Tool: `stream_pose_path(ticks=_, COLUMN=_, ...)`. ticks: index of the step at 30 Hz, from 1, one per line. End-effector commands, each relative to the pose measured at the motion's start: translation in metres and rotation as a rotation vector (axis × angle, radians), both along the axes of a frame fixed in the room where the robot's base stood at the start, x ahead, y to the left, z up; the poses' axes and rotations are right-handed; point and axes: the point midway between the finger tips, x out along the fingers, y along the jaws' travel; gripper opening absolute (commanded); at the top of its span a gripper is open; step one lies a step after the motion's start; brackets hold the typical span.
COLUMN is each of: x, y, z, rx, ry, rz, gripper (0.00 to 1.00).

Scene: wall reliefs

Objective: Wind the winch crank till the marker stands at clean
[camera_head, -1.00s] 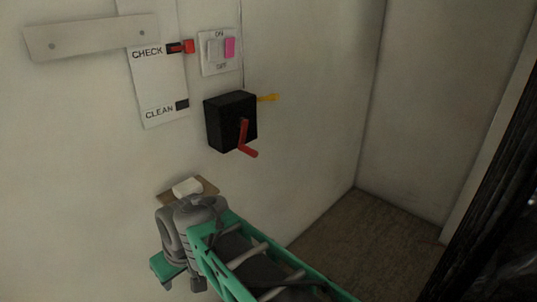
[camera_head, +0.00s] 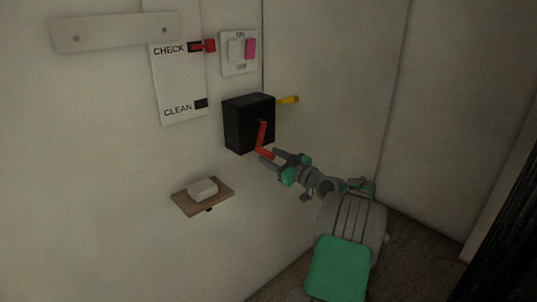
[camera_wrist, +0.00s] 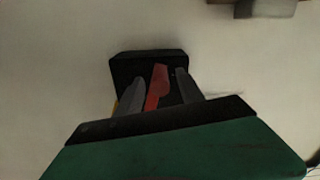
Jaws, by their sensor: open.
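The winch is a black box (camera_head: 240,125) on the wall with a red crank (camera_head: 262,136) on its front and a yellow lever (camera_head: 288,100) at its right side. The red marker (camera_head: 208,45) stands at CHECK on the white label plate (camera_head: 180,85); the dark CLEAN mark is lower on the plate. My gripper (camera_head: 270,159) is open at the crank's lower end. In the wrist view the red crank (camera_wrist: 158,86) lies between the two grey fingers (camera_wrist: 159,90), with the black box (camera_wrist: 125,62) behind. Contact with the fingers cannot be told.
A switch plate marked ON and OFF (camera_head: 240,66) with a white and a pink rocker is above the box. A small wooden shelf (camera_head: 180,203) with a white block (camera_head: 203,189) is at lower left. A grey rail (camera_head: 110,34) is at upper left.

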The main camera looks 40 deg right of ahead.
Motion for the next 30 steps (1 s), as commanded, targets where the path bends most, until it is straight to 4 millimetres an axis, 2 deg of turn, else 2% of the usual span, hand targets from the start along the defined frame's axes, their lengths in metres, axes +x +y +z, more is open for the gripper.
stream_pose_path(ticks=1, x=0.008, y=0.001, z=0.001, rx=0.001, ry=0.000, rz=0.002, gripper=0.45)
stream_pose_path(ticks=4, x=0.017, y=0.001, z=0.001, rx=0.000, ry=0.000, rz=0.001, gripper=0.45)
stream_pose_path(ticks=12, x=0.019, y=0.000, z=0.000, rx=0.000, ry=0.002, rz=0.000, gripper=0.44)
stream_pose_path(ticks=27, x=0.019, y=0.000, z=0.000, rx=0.000, ry=0.002, rz=0.000, gripper=0.03)
stream_pose_path(ticks=30, x=0.019, y=0.000, z=0.000, rx=0.000, ry=0.002, rz=0.000, gripper=0.00)
